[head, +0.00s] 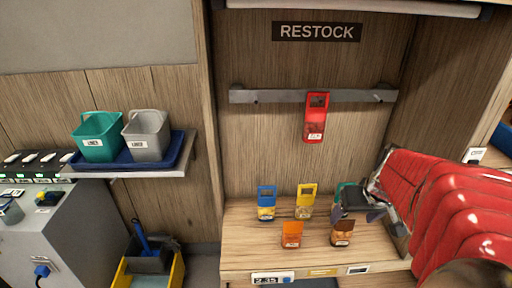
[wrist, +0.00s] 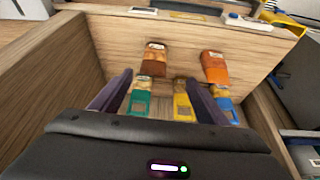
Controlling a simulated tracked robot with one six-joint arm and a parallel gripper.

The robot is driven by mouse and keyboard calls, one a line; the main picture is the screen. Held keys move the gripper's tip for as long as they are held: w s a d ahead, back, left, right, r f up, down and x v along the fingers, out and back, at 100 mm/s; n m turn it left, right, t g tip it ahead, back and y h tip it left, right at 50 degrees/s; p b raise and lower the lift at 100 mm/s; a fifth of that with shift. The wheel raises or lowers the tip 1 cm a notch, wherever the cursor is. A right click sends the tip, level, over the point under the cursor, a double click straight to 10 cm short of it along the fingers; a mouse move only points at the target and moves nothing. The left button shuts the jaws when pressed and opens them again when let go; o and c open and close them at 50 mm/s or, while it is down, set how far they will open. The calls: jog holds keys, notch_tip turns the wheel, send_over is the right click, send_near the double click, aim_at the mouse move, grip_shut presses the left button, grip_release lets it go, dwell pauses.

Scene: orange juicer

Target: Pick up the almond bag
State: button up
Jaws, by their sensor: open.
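Several small bags with handle-like tops stand on a wooden shelf (head: 240,243). They are blue (head: 266,200), yellow (head: 306,190), orange (head: 292,228), brown (head: 343,226) and teal, the teal one partly hidden by my gripper in the head view. Labels are too small to read, so I cannot tell which is the almond bag. My gripper (head: 358,212) is open and empty above the shelf's right part. In the wrist view its fingers (wrist: 158,82) point down toward the shelf; the teal bag (wrist: 139,103) and yellow bag (wrist: 183,108) show between them, and the brown bag (wrist: 154,60) lies beyond.
A red bag (head: 316,118) hangs on a grey rail (head: 270,96) under the RESTOCK sign (head: 317,32). Wooden side walls (head: 208,130) bound the shelf. Teal (head: 97,137) and grey (head: 147,136) bins stand in a blue tray (head: 182,146) at left.

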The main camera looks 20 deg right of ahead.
aim_at(345, 227)
jog(key=shift+s+d+f, duration=0.15)
jog(key=shift+d+f, duration=0.05)
jog(key=shift+d, duration=0.5)
jog(key=shift+f, duration=0.1)
jog(key=x, duration=0.8)
jog(key=shift+f, duration=0.2)
jog(key=shift+w+x, duration=0.15)
jog(key=shift+x, duration=1.2)
jog(key=shift+w+x, duration=0.2)
jog(key=shift+x, duration=1.15)
jog(key=shift+d+r, duration=0.1)
jog(key=shift+r, duration=0.1)
jog(key=shift+c, duration=0.4)
